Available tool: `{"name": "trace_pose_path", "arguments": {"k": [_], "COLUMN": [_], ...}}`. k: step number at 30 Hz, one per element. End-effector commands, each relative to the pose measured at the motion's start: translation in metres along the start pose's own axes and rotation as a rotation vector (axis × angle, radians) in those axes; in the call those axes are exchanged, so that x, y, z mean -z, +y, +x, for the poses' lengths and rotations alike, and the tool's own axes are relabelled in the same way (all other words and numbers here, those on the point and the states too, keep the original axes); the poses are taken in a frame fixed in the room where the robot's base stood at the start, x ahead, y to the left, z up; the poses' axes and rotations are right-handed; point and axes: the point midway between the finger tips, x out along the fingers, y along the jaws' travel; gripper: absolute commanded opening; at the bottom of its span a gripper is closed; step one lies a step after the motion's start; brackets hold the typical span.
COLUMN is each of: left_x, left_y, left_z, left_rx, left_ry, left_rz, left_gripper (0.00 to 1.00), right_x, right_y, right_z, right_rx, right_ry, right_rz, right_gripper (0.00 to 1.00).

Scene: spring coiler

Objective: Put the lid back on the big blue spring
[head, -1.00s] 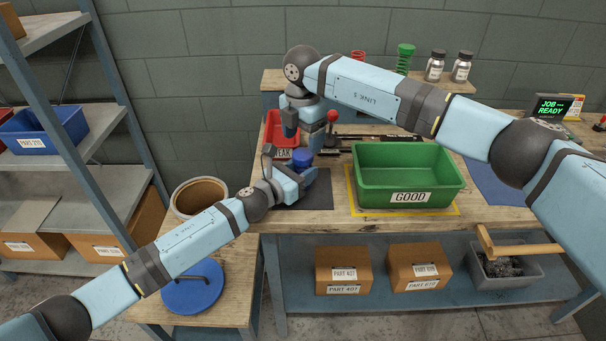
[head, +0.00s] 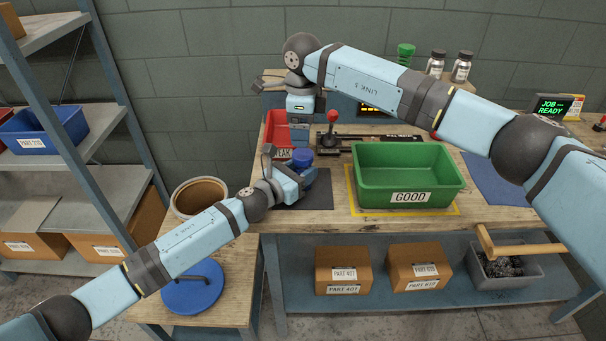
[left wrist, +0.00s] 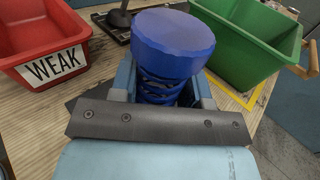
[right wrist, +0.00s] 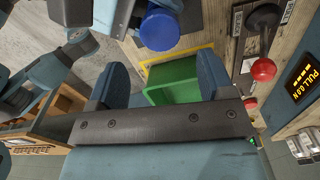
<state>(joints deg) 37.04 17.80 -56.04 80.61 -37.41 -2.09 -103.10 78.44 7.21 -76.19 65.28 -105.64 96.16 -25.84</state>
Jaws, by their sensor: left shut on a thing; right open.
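The big blue spring (left wrist: 160,88) stands upright in the left wrist view, with the blue lid (left wrist: 173,42) sitting on its top. My left gripper (head: 297,182) is shut on the spring low down, over the dark mat. The lid also shows in the head view (head: 303,156) and the right wrist view (right wrist: 160,29). My right gripper (right wrist: 163,64) is open and empty. In the head view it points down just behind and above the lid, apart from it as far as I can tell.
A red WEAK bin (left wrist: 40,40) stands behind the spring. A green GOOD bin (head: 408,178) is to its right. A red-knobbed lever (head: 332,125) rises close behind. A round blue disc with a handle (head: 193,287) lies on the low table beside a brown pot (head: 199,195).

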Motion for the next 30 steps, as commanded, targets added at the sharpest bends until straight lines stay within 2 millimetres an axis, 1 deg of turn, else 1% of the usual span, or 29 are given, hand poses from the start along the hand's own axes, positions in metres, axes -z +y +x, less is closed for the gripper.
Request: {"name": "trace_pose_path", "arguments": {"k": [1,3,6,10,15,24,26,30], "left_x": [0.000,0.000,0.000,0.000,0.000,0.000,0.000,0.000], "left_y": [0.000,0.000,0.000,0.000,0.000,0.000,0.000,0.000], "left_z": [0.000,0.000,0.000,0.000,0.000,0.000,0.000,0.000], "left_rx": [0.000,0.000,0.000,0.000,0.000,0.000,0.000,0.000], "left_ry": [0.000,0.000,0.000,0.000,0.000,0.000,0.000,0.000], "left_rz": [0.000,0.000,0.000,0.000,0.000,0.000,0.000,0.000], "left_gripper": [0.00,0.00,0.00,0.00,0.00,0.00,0.00,0.00], "right_x": [0.000,0.000,0.000,0.000,0.000,0.000,0.000,0.000], "right_y": [0.000,0.000,0.000,0.000,0.000,0.000,0.000,0.000], "right_z": [-0.001,-0.003,-0.004,-0.005,-0.006,-0.004,-0.002,0.015], "right_rx": [0.000,0.001,0.001,0.001,0.001,0.000,0.000,-0.003], "right_ry": [0.000,-0.001,-0.001,0.000,0.000,0.000,0.000,0.000], "right_rz": [-0.093,-0.220,-0.365,-0.486,-0.540,-0.540,-0.539,-0.538], "right_gripper": [0.74,0.74,0.74,0.74,0.74,0.74,0.74,0.74]}}
